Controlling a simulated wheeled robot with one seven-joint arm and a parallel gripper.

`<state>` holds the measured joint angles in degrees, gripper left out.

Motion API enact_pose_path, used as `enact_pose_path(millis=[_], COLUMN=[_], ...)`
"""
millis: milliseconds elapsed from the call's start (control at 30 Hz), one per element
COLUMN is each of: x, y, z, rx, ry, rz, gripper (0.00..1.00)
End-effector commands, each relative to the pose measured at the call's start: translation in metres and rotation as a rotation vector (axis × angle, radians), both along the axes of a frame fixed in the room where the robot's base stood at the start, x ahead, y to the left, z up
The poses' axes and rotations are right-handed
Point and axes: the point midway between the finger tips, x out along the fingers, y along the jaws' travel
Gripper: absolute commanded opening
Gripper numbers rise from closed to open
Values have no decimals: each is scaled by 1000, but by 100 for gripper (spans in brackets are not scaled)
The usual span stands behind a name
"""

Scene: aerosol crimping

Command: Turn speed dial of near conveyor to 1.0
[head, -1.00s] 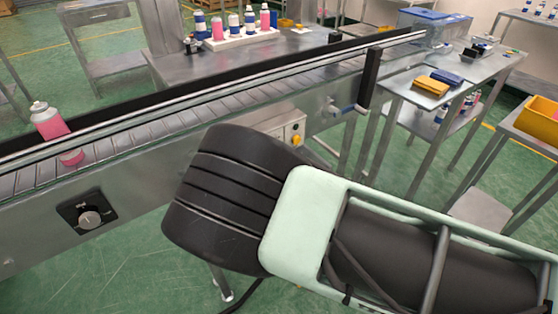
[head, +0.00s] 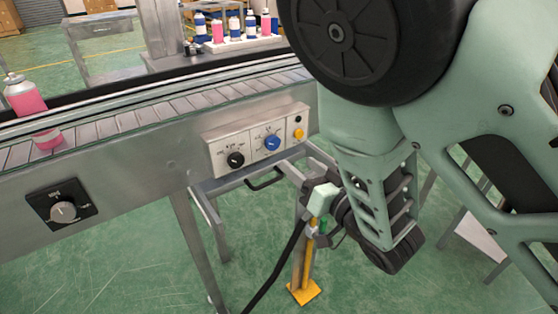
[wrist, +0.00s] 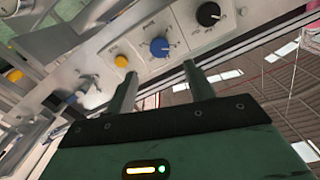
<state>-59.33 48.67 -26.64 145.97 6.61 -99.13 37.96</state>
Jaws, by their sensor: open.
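The near conveyor (head: 120,165) crosses the head view. A grey dial (head: 63,211) on a black plate sits on its side at the left; its marks are too small to read. A control box farther right carries a black dial (head: 235,160) and a blue dial (head: 272,143). The wrist view, turned over, shows the blue dial (wrist: 160,47) just beyond my gripper (wrist: 160,70) and the black dial (wrist: 209,14) to its right. My gripper is open and empty, its fingers apart and pointing at the box. I cannot make out the fingers in the head view.
A yellow button (head: 298,133) is at the box's right end. A pink spray can (head: 25,96) stands on the belt at left. A black handle (head: 265,180) and a yellow-footed post (head: 304,291) are below the box. A tray of bottles (head: 240,42) is behind.

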Motion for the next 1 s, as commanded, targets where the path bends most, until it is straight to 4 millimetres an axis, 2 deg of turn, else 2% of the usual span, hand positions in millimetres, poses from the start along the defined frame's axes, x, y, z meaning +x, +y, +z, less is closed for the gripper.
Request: enact_pose_path(millis=[67,133,300,500,700,933,967,1000], x=[2,15,43,65,74,74,74,74], y=[2,10,29,44,49,50,50,50], z=[-6,1,1,0,0,0,0,0], rx=[3,0,-1,-1,0,-1,0,0], ry=[-1,-2,-1,0,2,3,2,2], rz=[0,3,1,0,-1,-1,-2,-2], gripper=[54,54,54,54,54,54,51,40])
